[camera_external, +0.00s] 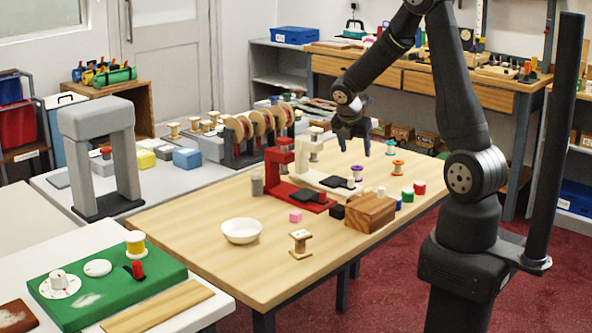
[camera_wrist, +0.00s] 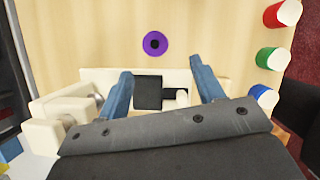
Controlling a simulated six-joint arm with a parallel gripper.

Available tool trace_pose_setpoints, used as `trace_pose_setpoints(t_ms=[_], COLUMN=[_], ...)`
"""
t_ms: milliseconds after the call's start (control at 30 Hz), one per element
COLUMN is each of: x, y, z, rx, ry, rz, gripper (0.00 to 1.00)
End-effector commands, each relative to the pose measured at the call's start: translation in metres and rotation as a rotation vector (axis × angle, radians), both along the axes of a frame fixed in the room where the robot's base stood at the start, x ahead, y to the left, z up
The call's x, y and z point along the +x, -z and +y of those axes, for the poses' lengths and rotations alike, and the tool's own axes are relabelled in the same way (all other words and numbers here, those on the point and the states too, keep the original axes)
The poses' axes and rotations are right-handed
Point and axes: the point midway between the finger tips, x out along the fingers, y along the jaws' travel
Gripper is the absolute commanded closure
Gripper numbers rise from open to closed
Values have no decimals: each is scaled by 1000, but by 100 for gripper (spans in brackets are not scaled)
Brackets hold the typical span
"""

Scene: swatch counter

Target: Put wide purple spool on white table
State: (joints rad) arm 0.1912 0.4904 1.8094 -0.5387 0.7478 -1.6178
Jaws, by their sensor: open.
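The purple spool (camera_external: 357,170) stands on the wooden table near its far end, behind the cream stand. In the wrist view the purple spool (camera_wrist: 155,44) is seen from above as a purple ring with a dark centre, just beyond my fingertips. My gripper (camera_external: 355,148) is open and empty above that part of the table. Its two blue-grey fingers (camera_wrist: 160,68) are spread, with the cream stand beneath them. A white table (camera_external: 222,300) is at the front left, holding a green board. Another pale grey-white surface (camera_external: 165,205) runs behind the wooden table.
A cream stand (camera_external: 322,179) and red stand (camera_external: 283,182) are close by. An orange spool (camera_external: 397,167), red spool (camera_external: 420,187) and green spool (camera_external: 407,195) stand at right. A wooden block (camera_external: 370,213), white bowl (camera_external: 241,231) and wooden spool (camera_external: 300,243) are nearer the front.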

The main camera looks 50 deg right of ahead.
Motion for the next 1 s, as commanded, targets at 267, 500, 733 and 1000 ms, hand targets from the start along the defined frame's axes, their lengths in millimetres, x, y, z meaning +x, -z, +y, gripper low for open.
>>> trace_pose_setpoints(t_ms=[267,500,733,1000], x=[4,7,14,16], y=[39,51,79,91], z=[-16,-21,-33,-38], rx=[1,1,2,1], ry=[3,3,4,1], rz=[1,0,1,-1], gripper=[39,39,39,39])
